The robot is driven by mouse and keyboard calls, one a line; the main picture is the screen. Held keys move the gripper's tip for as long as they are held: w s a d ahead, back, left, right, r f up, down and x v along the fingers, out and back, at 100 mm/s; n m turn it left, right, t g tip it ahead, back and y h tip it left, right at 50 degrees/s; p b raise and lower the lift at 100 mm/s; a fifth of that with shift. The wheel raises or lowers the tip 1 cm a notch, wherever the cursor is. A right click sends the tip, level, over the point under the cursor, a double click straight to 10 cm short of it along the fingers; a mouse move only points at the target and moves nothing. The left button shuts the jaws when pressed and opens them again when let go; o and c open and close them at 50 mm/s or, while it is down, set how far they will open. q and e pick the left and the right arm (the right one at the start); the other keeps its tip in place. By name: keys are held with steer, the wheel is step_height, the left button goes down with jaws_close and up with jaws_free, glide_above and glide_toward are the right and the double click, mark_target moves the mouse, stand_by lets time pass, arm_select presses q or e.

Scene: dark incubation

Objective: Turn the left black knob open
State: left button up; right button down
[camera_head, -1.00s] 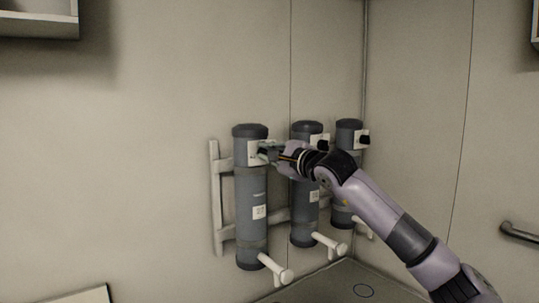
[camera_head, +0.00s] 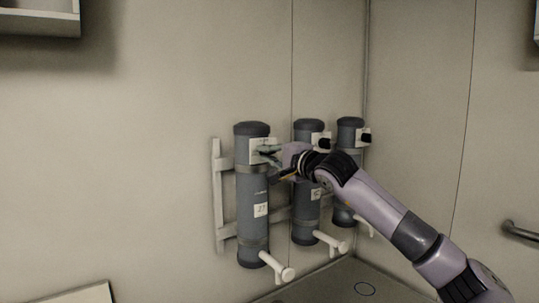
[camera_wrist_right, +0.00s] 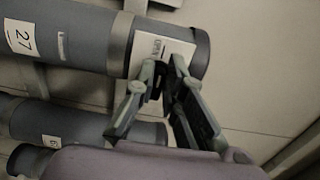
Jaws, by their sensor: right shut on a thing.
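The left grey cylinder (camera_head: 251,205) stands upright in a wall rack, with a white plate (camera_head: 257,145) near its top. My right gripper (camera_head: 266,152) reaches this plate from the right. In the right wrist view the gripper (camera_wrist_right: 164,72) has its fingertips closed around the small black knob (camera_wrist_right: 167,80), just in front of the white plate (camera_wrist_right: 160,48), which has lettering. The knob is mostly hidden between the fingers, so its exact angle cannot be told. My left gripper is not in view.
The middle cylinder (camera_head: 305,215) and the right cylinder (camera_head: 344,190) stand close by, each with a black knob near its top. White pipe stubs (camera_head: 279,267) stick out below. The wall left of the rack is clear.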

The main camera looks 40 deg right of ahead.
steer(key=shift+f, duration=0.15)
steer(key=c, duration=1.7)
jaws_free()
steer(key=shift+o, duration=0.2)
steer(key=shift+s, duration=0.1)
steer(key=s+a, duration=0.1)
steer(key=s, duration=1)
steer(key=shift+s+a, duration=0.2)
steer(key=shift+s, duration=0.2)
